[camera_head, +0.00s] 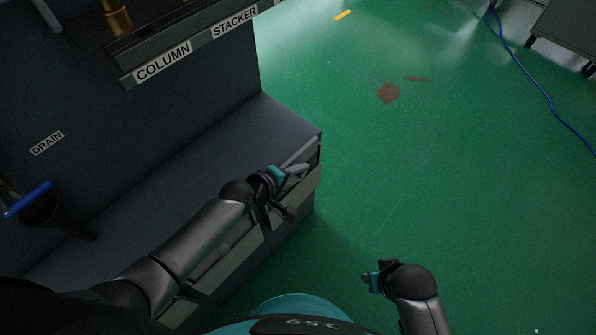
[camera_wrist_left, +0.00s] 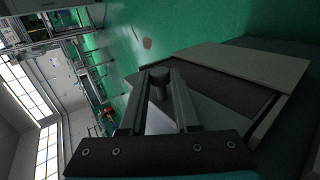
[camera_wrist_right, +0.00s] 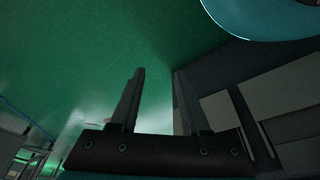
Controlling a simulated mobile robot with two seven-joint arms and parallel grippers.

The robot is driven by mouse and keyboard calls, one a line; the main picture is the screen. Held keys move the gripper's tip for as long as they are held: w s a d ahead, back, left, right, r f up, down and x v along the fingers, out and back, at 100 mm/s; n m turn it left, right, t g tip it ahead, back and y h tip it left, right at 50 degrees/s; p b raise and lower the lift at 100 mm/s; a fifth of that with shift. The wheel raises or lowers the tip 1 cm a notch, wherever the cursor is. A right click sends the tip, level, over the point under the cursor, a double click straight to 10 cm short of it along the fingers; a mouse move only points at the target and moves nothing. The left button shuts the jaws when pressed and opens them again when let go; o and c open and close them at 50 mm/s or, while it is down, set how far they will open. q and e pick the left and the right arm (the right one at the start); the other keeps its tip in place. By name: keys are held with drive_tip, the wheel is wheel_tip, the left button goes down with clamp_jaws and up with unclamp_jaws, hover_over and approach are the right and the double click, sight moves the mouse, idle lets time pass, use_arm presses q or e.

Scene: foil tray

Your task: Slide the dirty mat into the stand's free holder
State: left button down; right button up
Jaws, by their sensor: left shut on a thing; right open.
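I cannot make out a mat or a stand with holders in any view. My left gripper (camera_head: 284,211) is at the right end of the grey machine's front, beside its drawer-like lower panels. In the left wrist view its fingers (camera_wrist_left: 160,92) are shut on a short dark round knob (camera_wrist_left: 160,77). My right gripper (camera_head: 371,281) is open and empty above the green floor. In the right wrist view nothing is between its fingers (camera_wrist_right: 160,85).
The grey machine (camera_head: 190,185) with COLUMN, STACKER and DRAIN labels fills the left. A blue-handled part (camera_head: 28,199) sits at far left. The green floor (camera_head: 430,170) is mostly clear, with brown patches (camera_head: 388,92). A blue cable (camera_head: 545,95) runs at the right.

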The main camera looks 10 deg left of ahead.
use_arm(q)
drive_tip(key=c, duration=0.6)
unclamp_jaws()
drive_tip(key=shift+r, duration=0.1)
drive_tip(key=shift+o, duration=0.2)
drive_tip(key=p+v, duration=0.7)
drive_tip(key=v, duration=0.8)
drive_tip(key=shift+p, duration=0.35)
use_arm(e)
drive_tip(key=s+d+f, duration=0.7)
drive_tip(key=s+f, duration=0.3)
drive_tip(key=shift+s+d+f+g+h, duration=0.25)
drive_tip(key=shift+s+d+g+h, duration=0.05)
drive_tip(key=shift+h, duration=0.1)
use_arm(q)
drive_tip(key=shift+r, duration=0.1)
drive_tip(key=shift+s, duration=0.1)
use_arm(e)
drive_tip(key=shift+s, duration=0.1)
